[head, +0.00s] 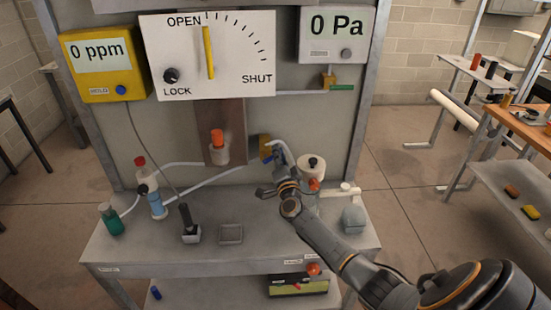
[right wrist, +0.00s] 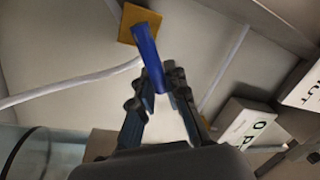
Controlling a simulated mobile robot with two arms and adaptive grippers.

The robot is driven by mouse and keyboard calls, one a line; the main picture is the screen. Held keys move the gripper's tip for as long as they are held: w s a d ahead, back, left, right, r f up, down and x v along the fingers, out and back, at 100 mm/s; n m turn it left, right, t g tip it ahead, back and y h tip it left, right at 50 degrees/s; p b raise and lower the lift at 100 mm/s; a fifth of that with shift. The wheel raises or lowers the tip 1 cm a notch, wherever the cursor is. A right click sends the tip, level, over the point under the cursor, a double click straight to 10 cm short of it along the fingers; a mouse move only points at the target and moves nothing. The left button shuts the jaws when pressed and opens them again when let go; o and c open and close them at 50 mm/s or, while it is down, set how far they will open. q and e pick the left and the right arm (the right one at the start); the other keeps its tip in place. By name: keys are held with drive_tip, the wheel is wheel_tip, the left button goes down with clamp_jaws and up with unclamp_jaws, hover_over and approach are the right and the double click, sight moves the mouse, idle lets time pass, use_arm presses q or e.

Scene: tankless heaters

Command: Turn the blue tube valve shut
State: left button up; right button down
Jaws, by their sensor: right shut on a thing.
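The blue tube valve handle (head: 268,156) is on a brass-yellow valve body (head: 264,145) on the back panel, with white tubing beside it. In the right wrist view the blue handle (right wrist: 149,50) runs from the yellow body (right wrist: 136,22) down between my fingers. My right gripper (head: 271,172) reaches in from the lower right and is shut on the handle; its fingers (right wrist: 158,88) hide part of it. The dial board (head: 235,75) has its yellow needle (head: 209,52) upright, near OPEN. My left gripper is not in view.
The bench (head: 125,252) carries a green bottle (head: 111,218), a blue-white cylinder (head: 157,205), a black-handled tool (head: 187,220) and a white canister (head: 311,168) close by my right gripper. Another valve with a green handle (head: 341,87) is higher right.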

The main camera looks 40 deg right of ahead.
drive_tip(key=shift+s+d+f+m+g+h+b, duration=0.15)
drive_tip(key=shift+f+m+h+b, duration=0.3)
drive_tip(key=shift+m+b, duration=0.7)
drive_tip(key=shift+s+d+f+m+g+h+b, duration=0.15)
drive_tip(key=shift+f+m+b, duration=0.45)
drive_tip(key=shift+m, duration=0.9)
drive_tip(key=shift+d+f+m+h+b, duration=0.15)
drive_tip(key=shift+f+m+h+b, duration=0.3)
drive_tip(key=shift+m+b, duration=0.7)
drive_tip(key=shift+m, duration=0.3)
drive_tip(key=c, duration=1.3)
unclamp_jaws()
drive_tip(key=shift+c, duration=0.2)
